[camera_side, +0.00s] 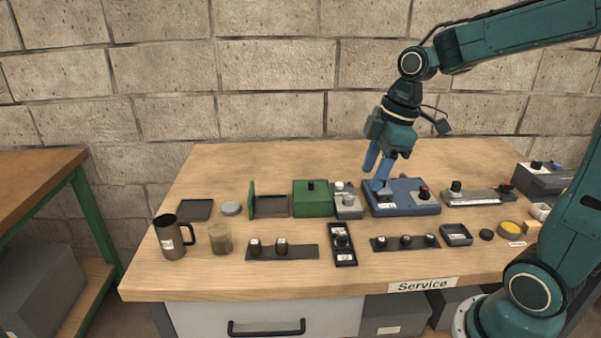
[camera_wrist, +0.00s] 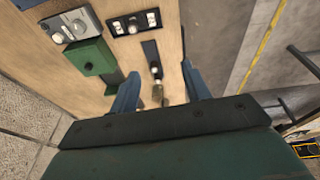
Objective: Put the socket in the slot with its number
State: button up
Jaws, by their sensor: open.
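A dark strip (camera_side: 302,252) on the front of the table bears two small dark sockets, a left one (camera_side: 254,247) and a right one (camera_side: 281,245). Another dark strip (camera_side: 378,246) to the right bears three similar pieces. Between them lies a narrow black tray (camera_side: 343,257) with white labels and a metal piece; the numbers are too small to read. The tray (camera_wrist: 115,14) and left strip (camera_wrist: 148,47) also show in the wrist view. My gripper (camera_side: 376,178) is open and empty, above the blue box at the back; its fingers (camera_wrist: 160,90) show apart in the wrist view.
The blue box (camera_side: 415,209) with a red knob, a grey switch box (camera_side: 347,211) and a green box (camera_side: 312,200) stand behind the strips. A mug (camera_side: 172,243) and a jar (camera_side: 220,241) stand at left. A small black tray (camera_side: 456,238) lies at right.

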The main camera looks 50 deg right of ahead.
jog(key=s+a+r+m+t, duration=0.1)
jog(key=s+a+m, duration=0.1)
jog(key=s+m, duration=0.2)
jog(key=s+a+r+m+t+h, duration=0.1)
jog(key=s+a+r+m+t, duration=0.1)
jog(key=s+m, duration=0.3)
jog(key=shift+s+r+h, duration=0.3)
jog(key=shift+s, duration=1.85)
